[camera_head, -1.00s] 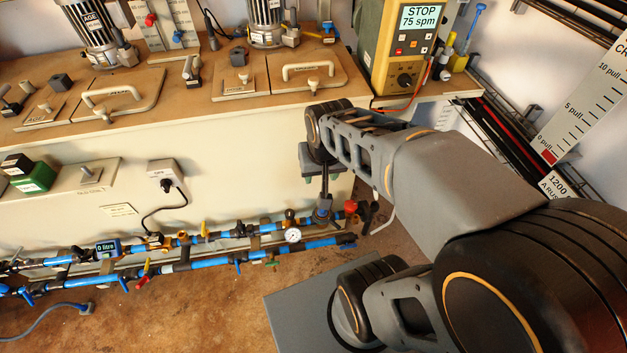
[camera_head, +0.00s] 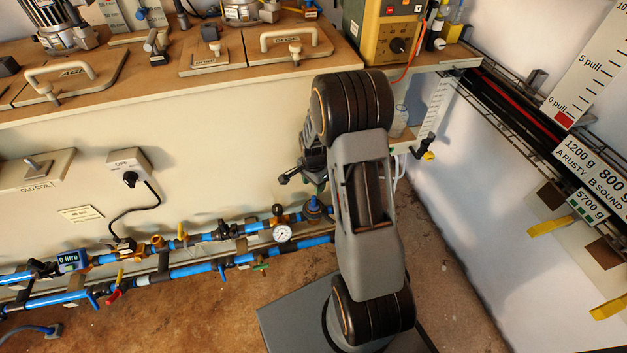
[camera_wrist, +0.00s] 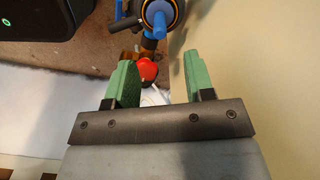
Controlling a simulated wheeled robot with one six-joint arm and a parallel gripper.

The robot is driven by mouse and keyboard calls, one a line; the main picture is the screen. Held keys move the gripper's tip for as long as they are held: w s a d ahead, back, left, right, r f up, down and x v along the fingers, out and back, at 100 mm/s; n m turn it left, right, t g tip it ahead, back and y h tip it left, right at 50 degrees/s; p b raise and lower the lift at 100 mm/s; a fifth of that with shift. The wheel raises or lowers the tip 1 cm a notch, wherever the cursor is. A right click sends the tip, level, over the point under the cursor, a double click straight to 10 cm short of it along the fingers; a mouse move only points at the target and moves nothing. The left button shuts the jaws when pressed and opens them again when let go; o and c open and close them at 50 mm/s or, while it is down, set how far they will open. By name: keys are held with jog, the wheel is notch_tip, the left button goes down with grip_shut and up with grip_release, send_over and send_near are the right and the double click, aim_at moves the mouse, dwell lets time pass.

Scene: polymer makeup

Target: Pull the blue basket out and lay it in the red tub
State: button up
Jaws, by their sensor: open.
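I see no blue basket and no red tub in either view. My gripper (camera_wrist: 160,80) shows in the wrist view with its two green fingers apart and nothing held between them. A red knob (camera_wrist: 148,70) on the pipework appears between the fingers, beyond them; the distance is unclear. In the head view my gripper is mostly hidden behind my arm, near the front of the cream bench (camera_head: 230,165).
Blue pipes (camera_head: 190,268) with valves and a pressure gauge (camera_head: 282,233) run low along the bench front. A yellow control box (camera_head: 385,35) stands on the bench top. A wire rack (camera_head: 505,105) lines the right wall. Brown floor (camera_head: 200,315) is open in front.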

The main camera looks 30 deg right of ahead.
aim_at(314, 202)
notch_tip(314, 202, down, 11)
jog(key=b, duration=0.4)
jog(key=shift+c, duration=0.2)
jog(key=shift+r, duration=0.1)
grip_shut()
